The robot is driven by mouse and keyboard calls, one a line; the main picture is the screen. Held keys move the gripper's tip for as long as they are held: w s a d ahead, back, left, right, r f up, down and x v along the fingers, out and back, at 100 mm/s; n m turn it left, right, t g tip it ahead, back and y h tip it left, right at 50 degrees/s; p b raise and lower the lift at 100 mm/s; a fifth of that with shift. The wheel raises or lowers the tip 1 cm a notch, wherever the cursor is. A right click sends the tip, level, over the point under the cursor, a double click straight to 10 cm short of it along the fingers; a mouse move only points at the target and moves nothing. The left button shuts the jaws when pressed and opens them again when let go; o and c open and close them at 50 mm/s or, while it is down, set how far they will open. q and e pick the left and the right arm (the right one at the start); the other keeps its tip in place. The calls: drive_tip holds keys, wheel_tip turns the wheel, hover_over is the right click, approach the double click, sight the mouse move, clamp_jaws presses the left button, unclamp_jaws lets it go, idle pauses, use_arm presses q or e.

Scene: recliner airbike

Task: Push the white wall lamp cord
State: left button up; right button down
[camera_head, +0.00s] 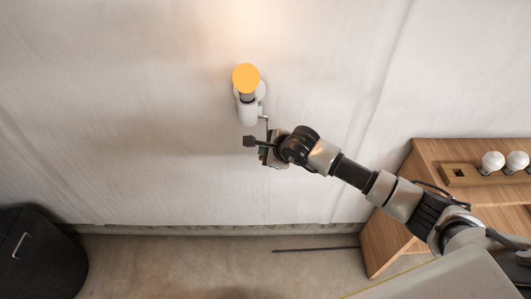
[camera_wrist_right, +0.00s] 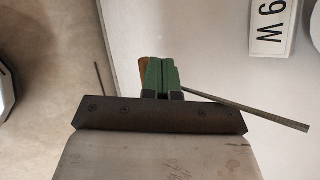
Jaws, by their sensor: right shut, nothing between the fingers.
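The wall lamp (camera_head: 248,112) is on the pale wall, a white body with a glowing orange bulb (camera_head: 246,77). A short thin piece, apparently its cord (camera_head: 267,122), hangs at its right side and runs down toward my right gripper (camera_head: 263,152). In the right wrist view a thin grey rod-like cord (camera_wrist_right: 250,107) slants from beside the green fingertips (camera_wrist_right: 160,75) down to the right. The fingers are shut and empty; whether they touch the cord I cannot tell. The lamp's white body marked "9 W" (camera_wrist_right: 268,28) shows at the top right there. My left gripper is out of view.
A wooden cabinet (camera_head: 400,235) stands at the right, with a wooden holder (camera_head: 460,175) bearing white bulbs (camera_head: 493,162). A black bin (camera_head: 40,255) stands at the lower left. A thin dark rod (camera_head: 315,249) lies on the floor. The wall left of the lamp is clear.

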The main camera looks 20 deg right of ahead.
drive_tip(key=shift+r, duration=0.15)
drive_tip(key=shift+r+p, duration=0.65)
drive_tip(key=shift+r, duration=0.75)
wheel_tip(320, 180, up, 6)
drive_tip(key=p, duration=0.3)
drive_tip(key=shift+s+f, duration=0.1)
